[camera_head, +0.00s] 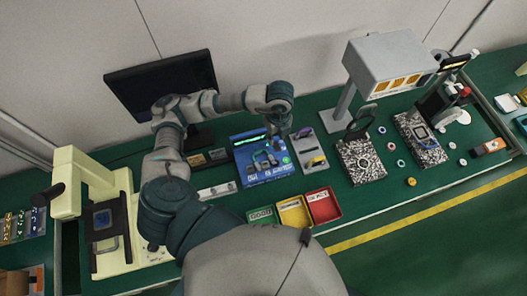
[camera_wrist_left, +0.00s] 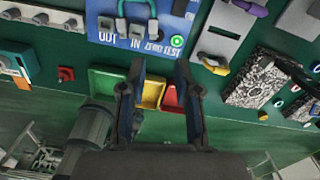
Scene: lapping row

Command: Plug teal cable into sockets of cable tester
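The blue cable tester (camera_head: 246,166) sits on the green bench below my left gripper (camera_head: 277,138). In the left wrist view the tester's blue panel (camera_wrist_left: 181,24) is at the top, with OUT and IN labels and a lit green light. A teal cable (camera_wrist_left: 122,18) arches across the panel above these labels. Its ends point down at the grey sockets; I cannot tell whether they are seated. My left gripper (camera_wrist_left: 160,72) is open, with nothing between its fingers. In the head view its fingertips are small and hard to make out. My right gripper is not in view.
Green (camera_head: 262,215), yellow (camera_head: 294,213) and red (camera_head: 323,206) trays stand in front of the tester. A grey device (camera_head: 310,150) is just right of it. A monitor (camera_head: 160,85) stands behind my arm. A cream microscope (camera_head: 76,170) is at left, a lamp (camera_head: 385,60) at right.

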